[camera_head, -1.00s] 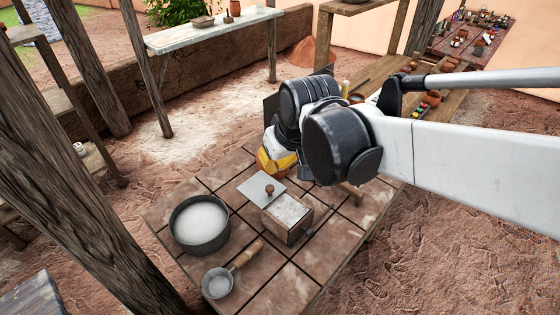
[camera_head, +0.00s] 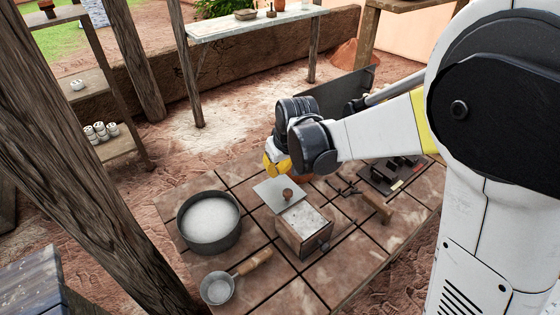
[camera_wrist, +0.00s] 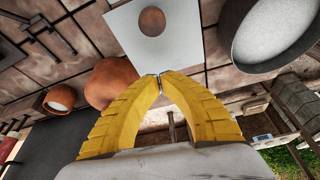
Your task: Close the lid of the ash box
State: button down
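The ash box (camera_head: 291,241) is a small wooden box on the tiled table, with pale grey ash (camera_head: 307,220) showing in its open top. Its lid (camera_head: 266,188) is a flat grey plate with a round brown knob (camera_head: 287,195). The lid is set off toward the back left of the box, leaving much of the top uncovered. My gripper (camera_head: 278,177) is just behind the lid's far edge. In the wrist view its yellow fingers (camera_wrist: 160,75) meet at the tips, close to the edge of the lid (camera_wrist: 180,50); I cannot tell whether they touch it. The wrist view also shows the knob (camera_wrist: 152,21).
A dark pan of white powder (camera_head: 210,240) stands left of the box, with a small ladle (camera_head: 218,288) in front. An orange pot (camera_wrist: 110,82) is beside my gripper. Tools (camera_head: 375,205) lie at the right. The table's front has bare tiles.

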aim_at(282, 187)
jog(key=shift+s+d+f+b, duration=0.15)
jog(key=shift+s+d, duration=0.15)
jog(key=shift+s, duration=0.3)
jog(key=shift+s+d+f+b, duration=0.15)
jog(key=shift+s+d, duration=0.15)
jog(key=shift+s, duration=0.3)
jog(key=shift+s+d+b, duration=0.15)
jog(key=shift+s+d, duration=0.15)
jog(key=shift+s, duration=0.3)
jog(key=s+d, duration=0.2)
jog(key=s, duration=0.1)
jog(key=s+d+p, duration=0.1)
jog(key=s+d, duration=0.1)
jog(key=s, duration=0.1)
jog(key=s+d, duration=0.2)
jog(key=s, duration=0.1)
jog(key=shift+s+d+p, duration=0.25)
jog(key=shift+s+p, duration=0.05)
jog(key=shift+p, duration=0.05)
